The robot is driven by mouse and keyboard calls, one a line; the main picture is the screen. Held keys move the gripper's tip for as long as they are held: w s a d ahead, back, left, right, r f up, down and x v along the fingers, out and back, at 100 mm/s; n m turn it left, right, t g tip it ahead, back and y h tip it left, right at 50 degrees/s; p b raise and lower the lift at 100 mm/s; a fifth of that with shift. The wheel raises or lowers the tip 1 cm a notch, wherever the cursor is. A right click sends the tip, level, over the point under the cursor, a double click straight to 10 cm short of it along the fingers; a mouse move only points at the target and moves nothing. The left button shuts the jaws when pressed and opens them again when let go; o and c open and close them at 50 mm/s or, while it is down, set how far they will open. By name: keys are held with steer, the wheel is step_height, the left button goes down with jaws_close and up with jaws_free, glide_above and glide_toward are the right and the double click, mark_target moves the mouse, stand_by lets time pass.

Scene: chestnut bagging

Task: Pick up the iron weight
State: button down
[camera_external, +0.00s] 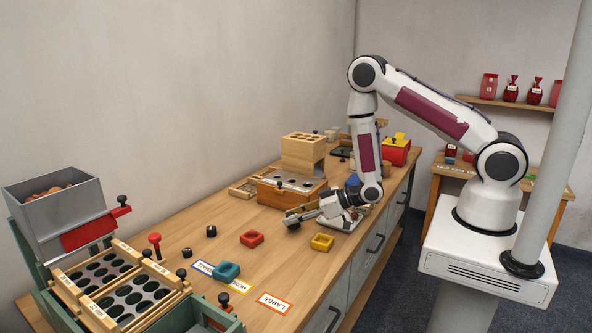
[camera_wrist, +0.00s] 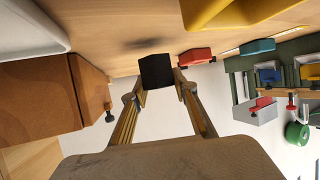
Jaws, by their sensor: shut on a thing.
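The iron weight (camera_wrist: 157,72) is a small black block between my fingertips in the wrist view. My gripper (camera_wrist: 158,82) is shut on it, one finger on each side. A soft dark shadow lies on the wood apart from the weight, so it seems to be off the table. In the external view my gripper (camera_external: 293,217) is low over the table, left of my wrist, and the dark weight (camera_external: 292,225) shows small at its tips.
A sorting frame (camera_external: 115,285) fills the near left.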

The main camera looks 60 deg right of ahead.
steer(key=shift+r, duration=4)
steer(key=shift+s+a+f, duration=0.1)
steer(key=shift+a+f, duration=0.1)
steer(key=shift+a, duration=0.25)
steer(key=w+a+m+t+h, duration=0.1)
steer(key=w+m+h, duration=0.2)
steer(key=w, duration=1.7)
steer(key=shift+w+r, duration=0.15)
steer(key=shift+r, duration=0.25)
